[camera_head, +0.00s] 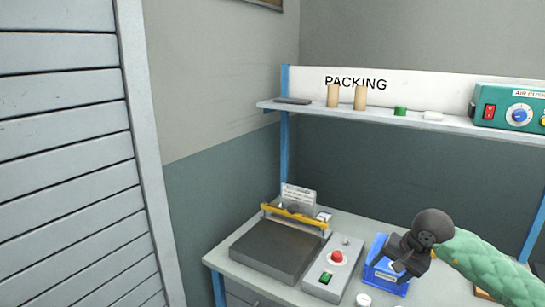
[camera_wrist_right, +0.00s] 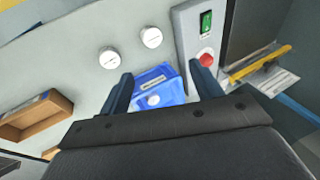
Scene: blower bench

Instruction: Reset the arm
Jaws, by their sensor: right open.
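My right gripper (camera_head: 398,262) is dark and open over the blue bin (camera_head: 378,283) on the bench. In the right wrist view its two fingers (camera_wrist_right: 162,78) are spread apart, with the blue bin (camera_wrist_right: 172,92) between them in the picture and nothing gripped. The bin carries a pale label and holds a white round piece (camera_wrist_right: 153,100). The height of the fingers above the bin is hard to tell. The gripper hides part of the bin in the head view. My left gripper is not in view.
A control box (camera_head: 322,281) with a red button stands left of the bin, beside a dark flat plate (camera_head: 275,250) with a yellow bar (camera_head: 294,213). Two white round pieces (camera_wrist_right: 109,58) and a wooden tray (camera_wrist_right: 35,115) are on the bench. A shelf (camera_head: 440,123) runs above.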

